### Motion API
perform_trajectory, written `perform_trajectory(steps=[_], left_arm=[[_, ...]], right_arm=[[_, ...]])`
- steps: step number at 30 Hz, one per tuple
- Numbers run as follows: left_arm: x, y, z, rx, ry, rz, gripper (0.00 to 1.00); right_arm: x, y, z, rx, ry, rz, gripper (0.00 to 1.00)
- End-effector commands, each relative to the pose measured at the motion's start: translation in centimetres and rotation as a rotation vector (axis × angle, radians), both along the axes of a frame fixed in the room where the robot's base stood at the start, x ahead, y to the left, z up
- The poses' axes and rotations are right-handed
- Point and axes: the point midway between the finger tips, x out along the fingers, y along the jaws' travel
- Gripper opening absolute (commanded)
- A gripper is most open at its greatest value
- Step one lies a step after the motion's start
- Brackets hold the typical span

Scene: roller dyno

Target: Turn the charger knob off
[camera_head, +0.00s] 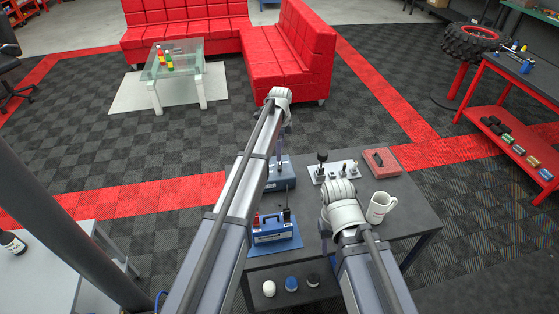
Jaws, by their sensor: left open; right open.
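A blue box (274,232) with a pale front, a handle and red and black terminals stands at the left front of the grey table. A second blue box (284,178) stands behind it, partly hidden by my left arm. I cannot make out a knob on either box, nor tell surely which is the charger. My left gripper (279,160) points down from the far end of my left arm, over or near the rear blue box. It is open and small in view, and contact cannot be told. My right gripper is hidden behind my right wrist, above the table's right part.
On the table (405,215) are a metal plate with levers (335,171), a red case (382,162) and a white mug (380,207), close to my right wrist. White, blue and black round-topped things (291,284) sit on a lower shelf. A red workbench stands right.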

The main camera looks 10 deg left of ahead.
Motion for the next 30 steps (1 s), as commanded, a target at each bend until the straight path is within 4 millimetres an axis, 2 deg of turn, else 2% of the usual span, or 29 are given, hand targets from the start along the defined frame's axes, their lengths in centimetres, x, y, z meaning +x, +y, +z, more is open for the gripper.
perform_trajectory(steps=[5, 11, 24, 30], left_arm=[[-0.1, 0.0, -0.2, 0.000, 0.000, -0.004, 0.85], [-0.1, 0.0, -1.3, 0.000, 0.000, -0.002, 0.85], [-0.1, 0.0, -6.7, 0.000, 0.000, -0.001, 0.85], [-0.1, 0.0, -7.9, 0.000, 0.000, -0.001, 0.85]], right_arm=[[0.0, 0.0, -0.2, 0.000, 0.000, 0.000, 0.50], [0.0, 0.0, -1.3, 0.000, 0.000, 0.000, 0.50], [-0.1, 0.0, -6.7, 0.000, 0.000, -0.001, 0.50], [-0.1, 0.0, -7.9, 0.000, 0.000, -0.001, 0.50]])
